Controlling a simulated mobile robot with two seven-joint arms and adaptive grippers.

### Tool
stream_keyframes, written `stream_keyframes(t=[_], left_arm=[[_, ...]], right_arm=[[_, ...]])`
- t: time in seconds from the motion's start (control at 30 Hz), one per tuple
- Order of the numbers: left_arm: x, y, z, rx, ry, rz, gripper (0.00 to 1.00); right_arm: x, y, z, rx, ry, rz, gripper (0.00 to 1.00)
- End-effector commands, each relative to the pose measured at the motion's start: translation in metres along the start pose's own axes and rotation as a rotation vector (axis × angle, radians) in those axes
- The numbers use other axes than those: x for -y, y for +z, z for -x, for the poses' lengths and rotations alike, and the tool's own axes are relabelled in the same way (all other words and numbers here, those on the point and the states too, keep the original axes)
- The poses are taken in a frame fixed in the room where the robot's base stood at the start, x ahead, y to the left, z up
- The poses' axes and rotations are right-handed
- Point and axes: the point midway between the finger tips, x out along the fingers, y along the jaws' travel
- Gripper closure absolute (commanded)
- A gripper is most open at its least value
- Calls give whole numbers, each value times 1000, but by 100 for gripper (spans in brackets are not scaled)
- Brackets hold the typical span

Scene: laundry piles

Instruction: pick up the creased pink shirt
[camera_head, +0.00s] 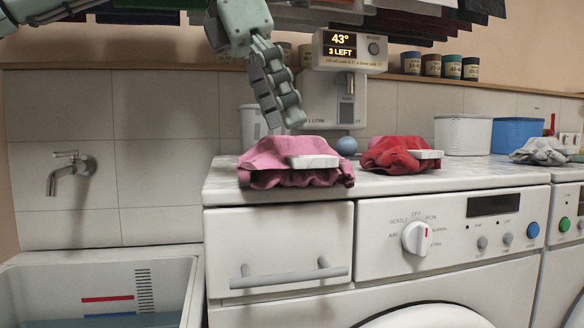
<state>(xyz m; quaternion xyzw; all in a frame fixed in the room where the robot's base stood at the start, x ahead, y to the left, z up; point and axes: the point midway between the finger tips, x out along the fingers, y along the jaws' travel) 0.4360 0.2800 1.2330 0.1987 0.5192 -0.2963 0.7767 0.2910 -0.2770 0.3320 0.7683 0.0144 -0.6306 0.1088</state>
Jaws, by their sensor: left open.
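The creased pink shirt (265,160) lies crumpled on the white counter (226,190) above the machine's drawer, close to the front edge. A pale flat block or tag (314,161) rests on its right side. My left gripper (285,122) reaches down from the top, its fingers just above the shirt. It is open and holds nothing, and a small gap seems to show between fingertips and cloth. My right gripper is not in view.
A red crumpled cloth (395,153) with a pale block lies to the right, and a grey cloth (540,151) further right. A dispenser with a lit display (350,51) stands behind. A sink (180,262) is at the lower left. White (463,134) and blue (517,135) bins stand at the back.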

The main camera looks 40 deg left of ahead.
Motion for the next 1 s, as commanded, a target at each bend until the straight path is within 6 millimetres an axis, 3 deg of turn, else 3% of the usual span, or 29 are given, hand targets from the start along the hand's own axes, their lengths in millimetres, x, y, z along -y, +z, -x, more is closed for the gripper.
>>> stream_keyframes(t=[0.23,0.53,0.83,1.0], left_arm=[[0,-3,-34,-1,-2,0,0],[0,-2,-38,1,0,1,1],[0,-2,-38,1,0,1,38],[0,-2,-38,2,0,1,40]], right_arm=[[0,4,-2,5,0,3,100],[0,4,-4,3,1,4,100],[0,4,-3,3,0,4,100],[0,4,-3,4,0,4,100]])
